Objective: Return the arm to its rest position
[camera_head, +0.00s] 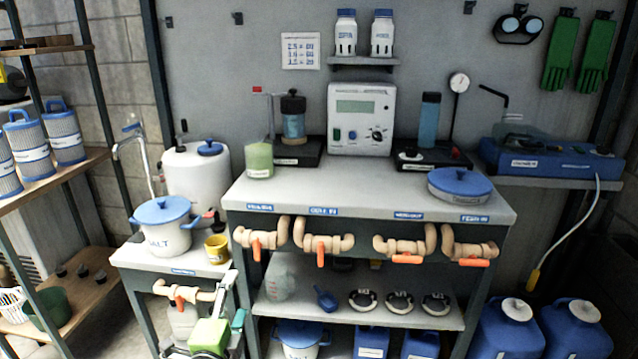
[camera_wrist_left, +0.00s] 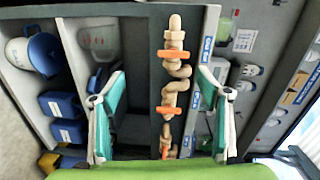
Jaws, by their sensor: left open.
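My left gripper (camera_head: 231,302) is low at the bottom left of the head view, in front of the gap between the small salt stand and the main bench. Its green body and teal-lined fingers show there. In the left wrist view its two fingers (camera_wrist_left: 162,95) stand wide apart with nothing between them. Beyond them are beige pipes with orange valve handles (camera_wrist_left: 171,110), apart from the fingers as far as I can tell. My right gripper is in neither view.
The grey main bench (camera_head: 365,190) carries a control box (camera_head: 360,118) and a blue-lidded dish (camera_head: 460,186). The small stand at left holds a salt pot (camera_head: 164,232) and yellow cup (camera_head: 217,249). Blue jugs (camera_head: 508,330) stand at the lower right.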

